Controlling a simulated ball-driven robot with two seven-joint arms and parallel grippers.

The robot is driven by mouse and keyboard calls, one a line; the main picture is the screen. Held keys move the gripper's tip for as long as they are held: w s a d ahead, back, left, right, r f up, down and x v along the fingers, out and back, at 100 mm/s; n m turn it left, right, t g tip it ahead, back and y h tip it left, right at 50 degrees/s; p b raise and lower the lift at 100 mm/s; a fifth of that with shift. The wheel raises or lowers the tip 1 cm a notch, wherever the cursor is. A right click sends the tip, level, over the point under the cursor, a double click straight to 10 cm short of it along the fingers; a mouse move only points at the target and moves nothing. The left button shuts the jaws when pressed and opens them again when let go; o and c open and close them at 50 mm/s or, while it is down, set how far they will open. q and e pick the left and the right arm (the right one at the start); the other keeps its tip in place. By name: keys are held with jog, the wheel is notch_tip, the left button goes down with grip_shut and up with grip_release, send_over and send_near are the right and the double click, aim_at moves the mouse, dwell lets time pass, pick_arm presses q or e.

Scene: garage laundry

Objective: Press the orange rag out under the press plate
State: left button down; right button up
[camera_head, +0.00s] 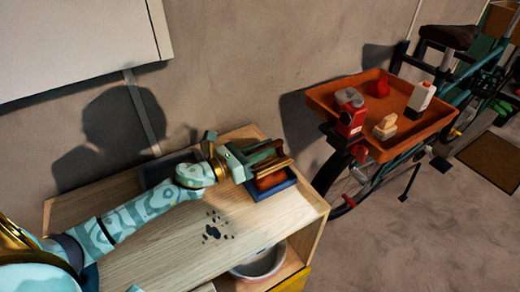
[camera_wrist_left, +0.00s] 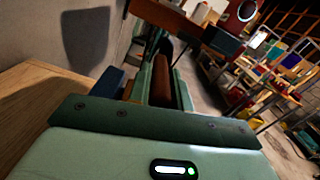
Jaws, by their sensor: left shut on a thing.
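The orange rag (camera_head: 269,181) lies in a small blue tray (camera_head: 273,194) near the right end of the wooden bench top. The brown press plate (camera_head: 276,167) is just above the rag and hides part of it; I cannot tell whether it touches the rag all over. My left gripper (camera_head: 264,153) reaches in from the left over the tray. It is shut on a brown bar, which looks like part of the press plate; the bar also shows between the fingers in the left wrist view (camera_wrist_left: 160,82). My right gripper is not in view.
Dark crumbs (camera_head: 213,232) lie on the bare bench top (camera_head: 165,245) in front. A round basin (camera_head: 258,262) sits on the shelf below. To the right, a bicycle carries an orange tray (camera_head: 400,110) with bottles and small items. A wall stands close behind the bench.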

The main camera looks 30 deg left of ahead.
pick_arm(q)
jog(key=shift+s+d+f+g, duration=0.15)
jog(key=shift+s+d+f, duration=0.05)
jog(key=shift+f, duration=0.15)
jog(key=shift+s+d+f+g, duration=0.15)
jog(key=shift+d+f, duration=0.05)
jog(key=shift+f, duration=0.15)
jog(key=c, duration=1.3)
grip_release()
jog(key=shift+d+r, duration=0.15)
jog(key=shift+r, duration=0.1)
jog(key=shift+a, duration=0.2)
jog(key=v, duration=1.6)
jog(key=shift+f, duration=0.25)
